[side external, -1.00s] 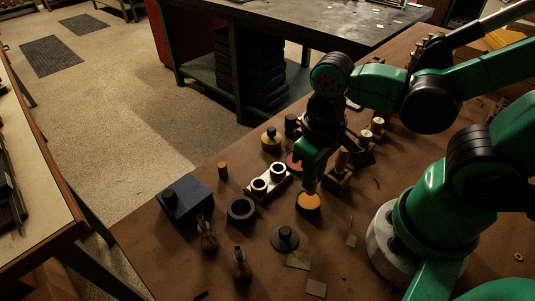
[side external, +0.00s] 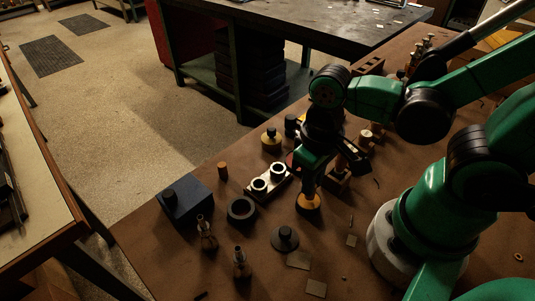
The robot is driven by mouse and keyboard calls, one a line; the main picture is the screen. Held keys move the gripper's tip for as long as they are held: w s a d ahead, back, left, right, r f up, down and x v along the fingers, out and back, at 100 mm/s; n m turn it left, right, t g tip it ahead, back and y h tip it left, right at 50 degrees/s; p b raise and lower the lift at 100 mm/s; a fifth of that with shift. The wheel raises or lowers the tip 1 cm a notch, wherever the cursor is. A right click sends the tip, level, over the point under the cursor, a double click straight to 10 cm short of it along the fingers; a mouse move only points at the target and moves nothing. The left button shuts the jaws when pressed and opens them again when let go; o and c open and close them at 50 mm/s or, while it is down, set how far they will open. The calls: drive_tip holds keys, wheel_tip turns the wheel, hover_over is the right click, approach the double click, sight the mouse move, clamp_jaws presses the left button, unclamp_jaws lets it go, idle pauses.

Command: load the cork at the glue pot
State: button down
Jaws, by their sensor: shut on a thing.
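My gripper (side external: 309,193) points straight down over a low round pot (side external: 309,205) with an orange-yellow top, which looks like the glue pot. The gripper is shut, and its lower end is at the pot's top, covering much of it. The cork is too small and dark to make out between the fingers. Whether the held end touches the glue or hovers just above it, I cannot tell.
A metal block with two pale rings (side external: 268,183) stands left of the gripper, and a wooden block (side external: 337,183) stands close on its right. A dark ring (side external: 241,210), a knobbed disc (side external: 285,238), a blue box (side external: 187,203) and small bottles (side external: 241,264) stand nearer the front.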

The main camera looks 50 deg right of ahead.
drive_tip(key=shift+f, duration=0.5)
idle(0.9)
drive_tip(key=shift+r, duration=0.15)
drive_tip(key=shift+r, duration=3.35)
drive_tip(key=shift+w, duration=0.1)
